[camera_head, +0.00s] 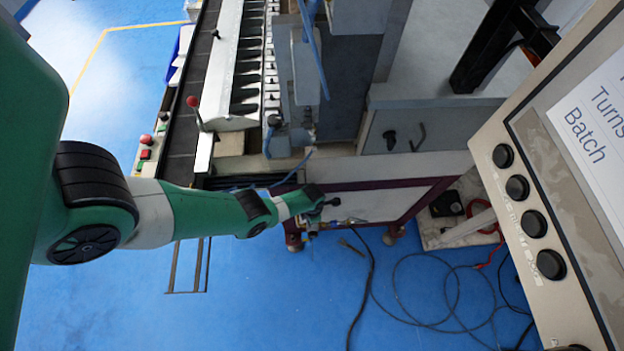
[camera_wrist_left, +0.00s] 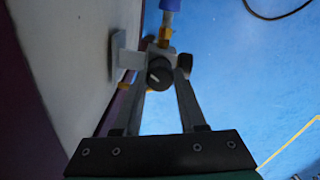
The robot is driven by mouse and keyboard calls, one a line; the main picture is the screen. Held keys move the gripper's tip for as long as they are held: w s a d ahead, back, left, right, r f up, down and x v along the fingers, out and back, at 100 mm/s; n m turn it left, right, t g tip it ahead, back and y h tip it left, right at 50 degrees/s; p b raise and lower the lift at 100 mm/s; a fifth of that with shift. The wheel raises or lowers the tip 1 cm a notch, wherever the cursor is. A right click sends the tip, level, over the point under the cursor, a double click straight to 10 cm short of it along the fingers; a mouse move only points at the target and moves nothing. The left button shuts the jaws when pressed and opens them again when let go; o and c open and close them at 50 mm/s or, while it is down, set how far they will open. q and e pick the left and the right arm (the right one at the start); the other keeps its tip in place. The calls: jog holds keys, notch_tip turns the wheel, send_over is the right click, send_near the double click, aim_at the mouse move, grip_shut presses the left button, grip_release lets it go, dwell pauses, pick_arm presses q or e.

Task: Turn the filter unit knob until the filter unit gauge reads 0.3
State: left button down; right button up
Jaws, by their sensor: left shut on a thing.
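My left gripper (camera_head: 314,200) reaches the lower front of the machine in the head view. In the left wrist view, its two fingers (camera_wrist_left: 160,82) are closed on either side of the filter unit knob (camera_wrist_left: 159,73), a round black knob with a pale mark. The filter unit (camera_wrist_left: 132,60) is a small grey body with a brass fitting and a blue hose end above the knob. A dark round part (camera_wrist_left: 184,63) sits right of the knob, and I cannot tell if it is the gauge. No gauge reading is legible. My right gripper is not in view.
The machine's pale lower panel (camera_head: 365,203) is close beside the gripper. Dark cables (camera_head: 425,300) lie on the blue floor (camera_head: 260,300). A control panel with black knobs (camera_head: 534,223) stands at the right. The floor below the left arm is mostly clear.

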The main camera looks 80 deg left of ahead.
pick_arm(q)
jog(key=shift+f, duration=0.1)
jog(key=shift+c, duration=2.4)
grip_release()
notch_tip(320, 180, up, 12)
jog(key=p, duration=1.1)
jog(key=shift+p, duration=0.35)
jog(key=shift+f, duration=0.15)
